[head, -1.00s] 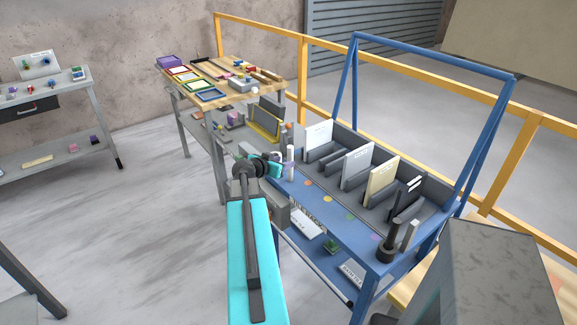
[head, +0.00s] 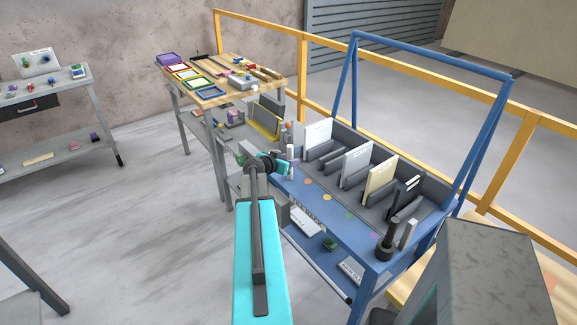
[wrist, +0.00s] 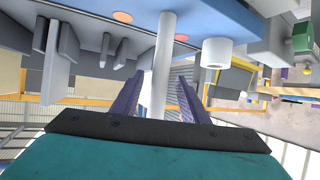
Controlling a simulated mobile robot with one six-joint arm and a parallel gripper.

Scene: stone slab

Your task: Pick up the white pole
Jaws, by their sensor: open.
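A slim white pole (wrist: 163,60) stands upright on the blue bench (head: 325,215). In the wrist view, where the scene appears upside down, it runs down the middle of the picture. In the head view the pole (head: 291,154) shows small at the bench's left end. My gripper (wrist: 160,80) is open, with one dark purple finger on each side of the pole in the wrist view. I cannot tell whether a finger touches it. In the head view my gripper (head: 282,167) is just beside the pole, mostly hidden by my arm.
A short white cylinder (wrist: 216,53) stands close to the pole. Grey slotted racks with upright panels (head: 356,167) line the bench's back. A dark post (head: 391,236) stands at its right end. A blue frame (head: 435,55) rises over the bench.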

